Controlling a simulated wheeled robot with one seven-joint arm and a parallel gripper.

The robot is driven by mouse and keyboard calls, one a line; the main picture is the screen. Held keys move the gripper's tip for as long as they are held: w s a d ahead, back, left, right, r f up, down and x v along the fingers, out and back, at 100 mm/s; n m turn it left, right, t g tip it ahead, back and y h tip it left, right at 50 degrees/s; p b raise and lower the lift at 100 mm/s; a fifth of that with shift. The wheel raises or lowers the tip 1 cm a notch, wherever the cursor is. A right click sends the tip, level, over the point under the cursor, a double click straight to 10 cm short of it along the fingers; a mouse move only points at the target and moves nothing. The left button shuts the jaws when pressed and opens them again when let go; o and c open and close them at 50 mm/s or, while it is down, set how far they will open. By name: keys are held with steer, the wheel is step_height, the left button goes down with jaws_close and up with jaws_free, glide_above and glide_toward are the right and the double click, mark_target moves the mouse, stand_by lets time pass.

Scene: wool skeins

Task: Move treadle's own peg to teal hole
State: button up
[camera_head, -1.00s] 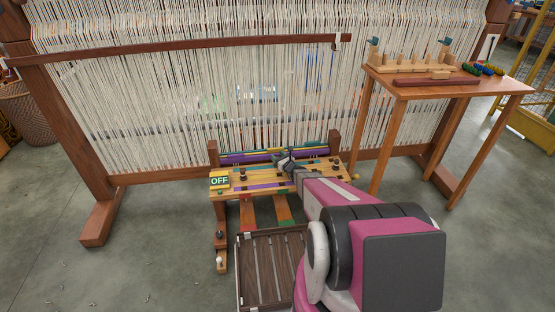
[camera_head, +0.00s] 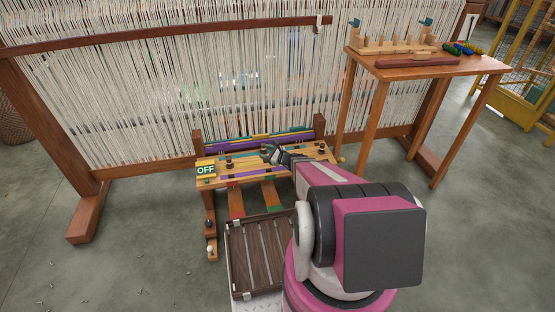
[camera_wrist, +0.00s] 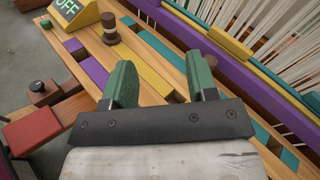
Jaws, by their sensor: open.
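The loom's low peg board (camera_head: 210,183) bears coloured inlays and dark-topped pegs. In the wrist view, a brown peg (camera_wrist: 112,30) stands upright on the board, beyond and left of my open fingers. Teal strips (camera_wrist: 158,46) and (camera_wrist: 262,133) run along the board; whether they contain an empty hole I cannot tell. Another dark-topped peg (camera_wrist: 42,93) stands at the lower left, near a red block (camera_wrist: 32,130). My gripper (camera_wrist: 162,80) is open and empty, with green finger pads above the board; it also shows in the head view (camera_head: 270,153). Which peg belongs to the treadle is unclear.
A yellow OFF sign (camera_head: 206,170) sits at the board's left end. Red and green treadles (camera_head: 236,204) lie below. A slatted dark wooden crate (camera_head: 231,270) is in front. A side table (camera_head: 395,73) stands right. The loom warp (camera_head: 170,90) rises behind.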

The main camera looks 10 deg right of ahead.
steer(key=s+a+r+n+g+h, duration=0.1)
steer(key=s+a+r+n+g, duration=0.3)
steer(key=s+n, duration=0.35)
steer(key=s+a+r+n+g+h, duration=0.2)
steer(key=s+r+n+g, duration=0.2)
steer(key=s+n+g, duration=0.3)
steer(key=s+d+r+n+g+h, duration=0.1)
steer(key=s+d+r+n+h, duration=0.5)
steer(key=s+r+n+h, duration=0.1)
steer(key=shift+s+d+r+n+h, duration=0.35)
steer(key=shift+s+n+h, duration=0.35)
steer(key=shift+s+n, duration=0.3)
steer(key=shift+d+f, duration=0.1)
